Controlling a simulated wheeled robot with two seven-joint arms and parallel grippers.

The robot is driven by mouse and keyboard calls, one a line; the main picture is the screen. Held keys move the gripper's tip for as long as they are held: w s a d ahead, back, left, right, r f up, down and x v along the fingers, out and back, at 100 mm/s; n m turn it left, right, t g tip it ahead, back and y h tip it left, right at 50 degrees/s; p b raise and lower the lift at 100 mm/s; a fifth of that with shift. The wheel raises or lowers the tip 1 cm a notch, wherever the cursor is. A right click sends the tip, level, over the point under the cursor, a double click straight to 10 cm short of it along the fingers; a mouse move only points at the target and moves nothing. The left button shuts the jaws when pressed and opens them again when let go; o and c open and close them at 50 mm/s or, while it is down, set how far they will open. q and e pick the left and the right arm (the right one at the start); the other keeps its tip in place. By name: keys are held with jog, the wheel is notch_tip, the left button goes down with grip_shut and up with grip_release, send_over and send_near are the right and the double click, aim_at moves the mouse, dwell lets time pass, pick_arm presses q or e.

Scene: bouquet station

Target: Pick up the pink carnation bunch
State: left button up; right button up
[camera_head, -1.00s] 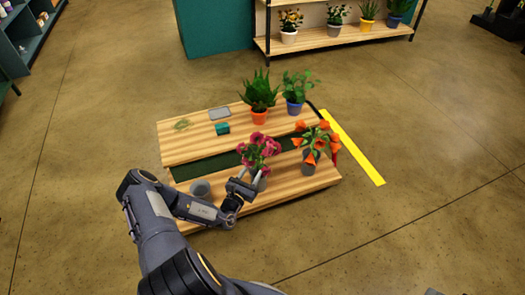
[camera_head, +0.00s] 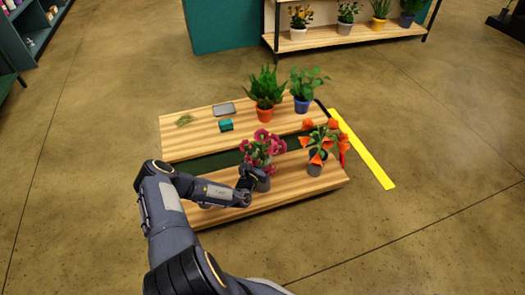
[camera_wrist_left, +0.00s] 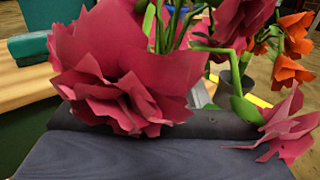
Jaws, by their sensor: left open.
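The pink carnation bunch (camera_head: 263,147) stands in a grey pot (camera_head: 264,184) on the front board of the wooden stand. My left gripper (camera_head: 252,176) is open at the left side of the bunch, just below the blooms and close to the pot. In the left wrist view the pink blooms (camera_wrist_left: 115,75) and green stems fill much of the picture, very near the camera. The blooms and my gripper hide part of the stems, so I cannot tell whether the fingers are around them. My right gripper is not in view.
An orange flower bunch (camera_head: 318,140) in a grey pot stands to the right. Two green potted plants (camera_head: 265,88), a teal box (camera_head: 226,125) and a grey tray (camera_head: 224,108) are on the back board. My left arm mostly covers another grey pot at the front left.

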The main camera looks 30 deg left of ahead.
pick_arm(q)
grip_shut()
